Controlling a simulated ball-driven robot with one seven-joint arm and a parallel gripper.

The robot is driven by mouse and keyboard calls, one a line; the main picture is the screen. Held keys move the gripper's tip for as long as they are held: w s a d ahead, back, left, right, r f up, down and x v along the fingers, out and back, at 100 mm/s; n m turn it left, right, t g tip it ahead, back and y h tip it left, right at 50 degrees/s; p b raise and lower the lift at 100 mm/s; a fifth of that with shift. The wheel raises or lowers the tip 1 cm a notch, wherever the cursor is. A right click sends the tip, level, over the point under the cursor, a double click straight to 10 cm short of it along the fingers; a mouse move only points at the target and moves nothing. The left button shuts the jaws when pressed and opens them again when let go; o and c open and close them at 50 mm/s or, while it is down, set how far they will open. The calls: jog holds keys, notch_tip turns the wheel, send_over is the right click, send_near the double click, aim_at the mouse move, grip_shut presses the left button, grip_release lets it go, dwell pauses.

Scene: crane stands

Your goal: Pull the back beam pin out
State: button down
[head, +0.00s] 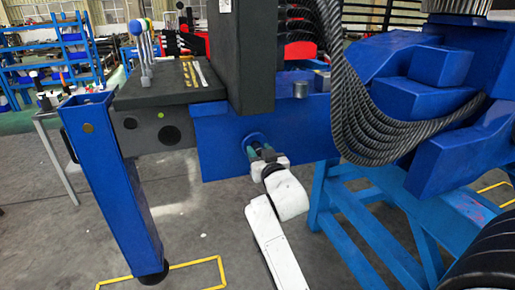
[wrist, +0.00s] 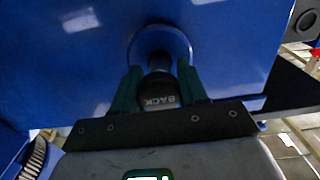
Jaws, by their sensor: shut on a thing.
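The back beam pin (wrist: 160,92) is a dark cylinder marked "BACK" in the wrist view. It sits in a round blue collar (wrist: 136,42) on the side of the blue beam (head: 215,137). My gripper (wrist: 158,82) has its green fingers on both sides of the pin and is shut on it. In the head view my gripper (head: 262,154) is at the beam's face, in front of the collar, and hides most of the pin. How far the pin sits in the hole cannot be told.
A blue outrigger leg (head: 113,187) stands at the left, with a lever console (head: 165,85) above it. A dark column (head: 243,50) rises from the beam. Blue stands (head: 365,215) and black rope (head: 360,115) are at the right. Grey floor lies open below the beam.

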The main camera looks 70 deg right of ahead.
jog(key=shift+v, duration=1.25)
jog(key=shift+s+r, duration=0.1)
jog(key=c, duration=0.6)
grip_release()
jog(key=shift+a, duration=0.1)
jog(key=shift+c, duration=0.2)
jog(key=b+v, duration=0.1)
jog(key=v, duration=0.9)
jog(key=shift+s+a, duration=0.25)
jog(key=shift+s, duration=0.05)
